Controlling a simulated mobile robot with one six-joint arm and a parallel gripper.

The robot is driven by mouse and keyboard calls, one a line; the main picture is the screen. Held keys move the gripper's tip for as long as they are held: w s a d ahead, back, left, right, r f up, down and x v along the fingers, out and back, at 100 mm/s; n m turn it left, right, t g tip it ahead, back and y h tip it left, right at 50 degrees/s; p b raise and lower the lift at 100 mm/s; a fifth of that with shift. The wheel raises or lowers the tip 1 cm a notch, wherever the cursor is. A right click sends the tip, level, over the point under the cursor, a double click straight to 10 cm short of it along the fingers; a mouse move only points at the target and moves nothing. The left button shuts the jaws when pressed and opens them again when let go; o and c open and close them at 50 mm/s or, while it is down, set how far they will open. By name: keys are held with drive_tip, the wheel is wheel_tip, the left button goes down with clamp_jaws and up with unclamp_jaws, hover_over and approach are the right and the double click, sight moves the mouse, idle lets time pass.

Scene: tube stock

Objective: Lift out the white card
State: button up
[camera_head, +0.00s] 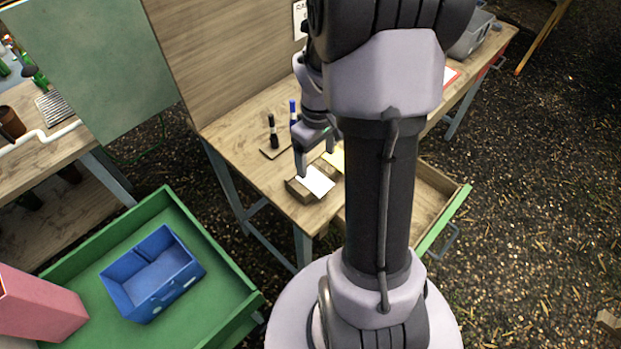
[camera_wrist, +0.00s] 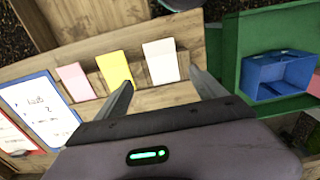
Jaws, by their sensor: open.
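The white card (camera_head: 317,181) stands tilted in a wooden holder (camera_head: 297,191) near the front edge of the workbench. In the wrist view the white card (camera_wrist: 161,62) is the rightmost of three cards, beside a yellow card (camera_wrist: 115,70) and a pink card (camera_wrist: 75,82). My gripper (camera_wrist: 161,78) is open, with a finger to either side of the white card's lower part in the picture. In the head view my gripper (camera_head: 315,160) hangs close above the holder. I cannot tell whether the fingers touch the card. The pink card is hidden behind my arm there.
Black and blue markers (camera_head: 272,130) stand behind the holder. Below the bench, a drawer (camera_head: 432,190) is open at right. A green tray (camera_head: 215,262) with a blue bin (camera_head: 152,272) lies at left front. A blue-edged board (camera_wrist: 45,108) lies left of the cards.

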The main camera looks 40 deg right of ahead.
sight(315, 181)
drive_tip(key=f+b, duration=0.1)
drive_tip(key=f, duration=0.1)
drive_tip(key=f+b, duration=0.1)
drive_tip(key=f, duration=0.1)
drive_tip(key=f+b, duration=0.1)
drive_tip(key=f, duration=0.2)
drive_tip(key=shift+s+a, duration=0.15)
drive_tip(key=shift+a, duration=0.2)
drive_tip(key=shift+r, duration=0.15)
drive_tip(key=c, duration=1.4)
drive_tip(key=shift+r+p, duration=0.45)
drive_tip(key=shift+r, duration=0.1)
wheel_tip(315, 181, up, 3)
drive_tip(key=shift+f+p, duration=0.2)
drive_tip(key=shift+p, duration=0.55)
drive_tip(key=s+d+r+p, duration=0.1)
drive_tip(key=s+d+p, duration=0.1)
drive_tip(key=s, duration=0.5)
drive_tip(key=s+d+r+p, duration=0.2)
drive_tip(key=s+d, duration=0.1)
drive_tip(key=s, duration=0.5)
drive_tip(key=shift+s, duration=0.15)
